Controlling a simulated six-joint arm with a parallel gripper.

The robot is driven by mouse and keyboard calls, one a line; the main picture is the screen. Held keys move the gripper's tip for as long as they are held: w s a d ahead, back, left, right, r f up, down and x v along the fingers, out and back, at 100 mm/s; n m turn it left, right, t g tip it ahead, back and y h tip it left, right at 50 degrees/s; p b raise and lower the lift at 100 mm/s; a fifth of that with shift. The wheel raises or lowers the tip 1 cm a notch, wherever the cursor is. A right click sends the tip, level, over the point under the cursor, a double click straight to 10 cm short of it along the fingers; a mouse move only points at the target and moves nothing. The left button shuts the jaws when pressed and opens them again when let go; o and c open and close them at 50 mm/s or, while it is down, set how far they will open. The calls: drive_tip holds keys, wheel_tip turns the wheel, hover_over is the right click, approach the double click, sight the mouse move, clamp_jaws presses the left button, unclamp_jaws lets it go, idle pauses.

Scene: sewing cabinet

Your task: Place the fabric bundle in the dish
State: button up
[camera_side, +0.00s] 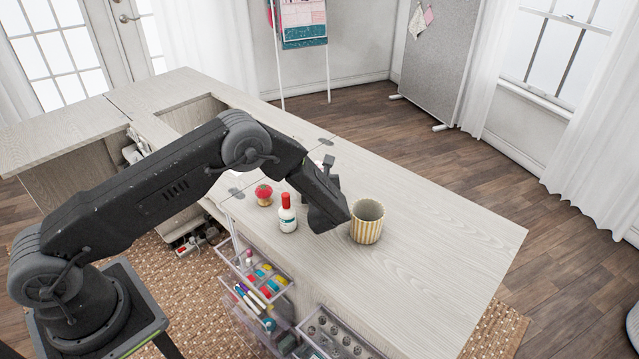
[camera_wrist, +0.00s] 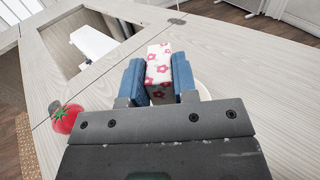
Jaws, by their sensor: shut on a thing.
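The fabric bundle (camera_wrist: 159,64), white with pink flowers, shows in the wrist view. It is held upright between the blue fingers of my gripper (camera_wrist: 158,76), which is shut on it. A pale curved rim (camera_wrist: 203,91), apparently the dish, shows just right of and below the right finger; the rest of it is hidden behind my gripper. I cannot tell how high the bundle is above it or whether they touch.
A striped cup (camera_side: 367,226) stands close right of my wrist on the cabinet top (camera_side: 440,245). A red-capped bottle (camera_side: 288,217) and a red tomato pincushion (camera_side: 264,193) stand to its left. Open drawers (camera_side: 262,285) hang at the front. The right end is clear.

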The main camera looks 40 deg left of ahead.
drive_tip(key=shift+f, duration=1.7)
drive_tip(key=shift+f, duration=0.2)
drive_tip(key=o, duration=1)
drive_tip(key=shift+c, duration=0.2)
drive_tip(key=shift+r, duration=0.1)
drive_tip(key=shift+r, duration=0.15)
drive_tip(key=v, duration=1.2)
